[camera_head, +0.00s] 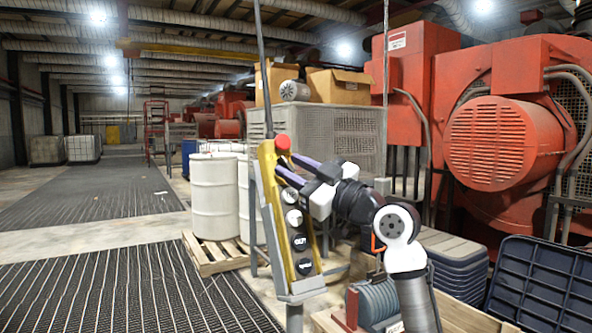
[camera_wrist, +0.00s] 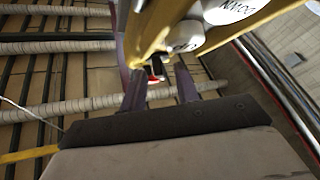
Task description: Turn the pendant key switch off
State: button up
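The yellow pendant (camera_head: 270,200) hangs upright, slightly tilted, with a red mushroom button (camera_head: 282,143) near its top and white and black round buttons down its face. My gripper (camera_head: 280,172) reaches in from the right, its purple fingers apart at the pendant's upper right side, just below the red button. In the wrist view the pendant (camera_wrist: 215,38) crosses the top. A small dark piece with red on it (camera_wrist: 155,75) shows between the fingers (camera_wrist: 160,82); I cannot tell if it is the key or if the fingers touch it. The key switch is not clear in the head view.
White drums (camera_head: 214,195) stand on a wooden pallet behind the pendant. A blue crate (camera_head: 540,285) and grey stacked bins (camera_head: 455,262) are at the lower right. Red engines (camera_head: 505,145) line the right. The grated floor at left (camera_head: 120,295) is clear.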

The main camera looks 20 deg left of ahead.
jog(key=b+v, duration=0.3)
jog(key=v, duration=1.1)
jog(key=shift+r, duration=0.1)
